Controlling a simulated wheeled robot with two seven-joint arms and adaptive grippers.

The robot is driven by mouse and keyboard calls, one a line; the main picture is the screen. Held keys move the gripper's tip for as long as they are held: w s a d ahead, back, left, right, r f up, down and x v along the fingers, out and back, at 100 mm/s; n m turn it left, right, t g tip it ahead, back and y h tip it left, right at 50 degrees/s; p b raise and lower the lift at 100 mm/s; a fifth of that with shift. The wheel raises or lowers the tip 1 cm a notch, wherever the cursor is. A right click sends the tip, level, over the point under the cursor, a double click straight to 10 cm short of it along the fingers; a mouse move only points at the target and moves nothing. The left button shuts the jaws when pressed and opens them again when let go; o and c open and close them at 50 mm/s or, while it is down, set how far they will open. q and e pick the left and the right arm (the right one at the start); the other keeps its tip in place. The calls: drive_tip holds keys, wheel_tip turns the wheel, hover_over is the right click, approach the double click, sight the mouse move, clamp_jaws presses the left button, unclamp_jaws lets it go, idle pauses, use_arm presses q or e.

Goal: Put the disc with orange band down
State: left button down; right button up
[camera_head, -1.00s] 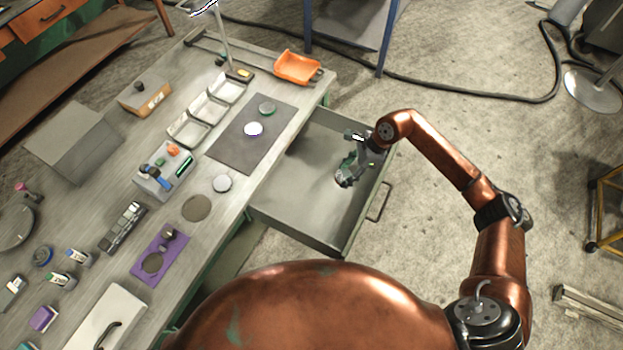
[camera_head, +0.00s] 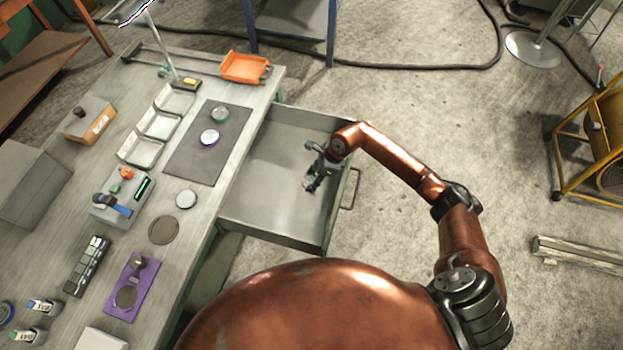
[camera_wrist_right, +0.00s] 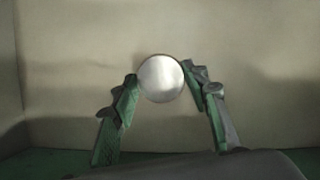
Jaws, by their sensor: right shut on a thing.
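My right gripper (camera_head: 311,184) is over the inside of the open drawer (camera_head: 262,192), toward its right side. In the right wrist view its two green-padded fingers (camera_wrist_right: 160,85) are shut on a round disc (camera_wrist_right: 161,79) with a plain silvery face. The disc's rim is turned out of sight, so I cannot see its orange band. In the head view the gripper mostly hides the disc. I cannot tell whether it touches the drawer floor. My left gripper is not in view.
The drawer floor left of the gripper is bare. Another pale disc (camera_head: 186,199) lies nearer. White trays (camera_head: 138,150) and an orange scoop (camera_head: 244,68) stand beyond.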

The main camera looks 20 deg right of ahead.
drive_tip(key=shift+w+f, duration=0.1)
drive_tip(key=shift+f, duration=0.15)
drive_tip(key=shift+r, duration=0.1)
drive_tip(key=o, duration=1)
drive_tip(key=shift+f, duration=0.25)
drive_tip(key=o, duration=0.5)
drive_tip(key=shift+r, duration=0.25)
drive_tip(key=p+v, duration=0.1)
drive_tip(key=v, duration=1.1)
drive_tip(key=shift+d+f, duration=0.1)
